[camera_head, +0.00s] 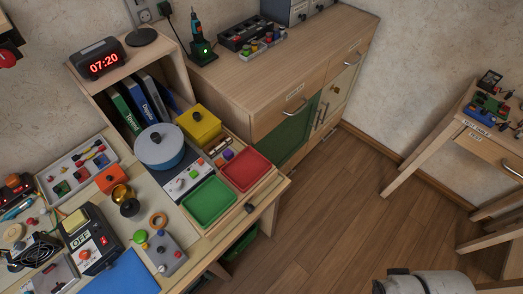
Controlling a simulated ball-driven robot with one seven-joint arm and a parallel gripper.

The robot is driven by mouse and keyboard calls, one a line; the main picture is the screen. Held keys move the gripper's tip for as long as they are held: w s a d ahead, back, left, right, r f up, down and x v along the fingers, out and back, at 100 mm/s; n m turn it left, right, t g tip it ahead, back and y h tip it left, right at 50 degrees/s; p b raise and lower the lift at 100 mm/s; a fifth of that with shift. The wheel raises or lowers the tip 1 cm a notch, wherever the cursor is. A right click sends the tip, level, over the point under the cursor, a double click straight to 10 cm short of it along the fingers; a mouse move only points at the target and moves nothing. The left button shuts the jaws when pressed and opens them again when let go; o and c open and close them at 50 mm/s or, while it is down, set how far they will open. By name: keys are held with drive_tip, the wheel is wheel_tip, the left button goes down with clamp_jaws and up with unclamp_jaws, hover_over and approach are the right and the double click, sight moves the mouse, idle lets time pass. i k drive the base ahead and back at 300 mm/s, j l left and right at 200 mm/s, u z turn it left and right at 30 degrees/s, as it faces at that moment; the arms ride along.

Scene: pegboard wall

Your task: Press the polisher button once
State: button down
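No part is clearly labelled as the polisher, so I cannot tell for sure which button is its button. A round blue-grey drum (161,150) with a dark knob on its lid stands on the desk, behind a small panel (187,183) with small controls. A black box (91,238) at the lower left shows an "OFF" sign and has red buttons. A grey plate (160,253) beside it carries several coloured round knobs, one green. A pale part of my arm (428,283) shows at the bottom right edge. My gripper is not in view.
The crowded desk also holds a green tray (209,203), a red tray (246,170), a yellow box (199,125) and an orange box (110,179). A wooden cabinet (290,62) stands behind, a side table (490,140) at right. The floor (335,205) between is clear.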

sight(194, 174)
drive_tip(key=j+z, duration=0.15)
drive_tip(key=i+j, duration=0.1)
drive_tip(key=j, duration=0.7)
drive_tip(key=i+j, duration=0.15)
drive_tip(key=j, duration=0.2)
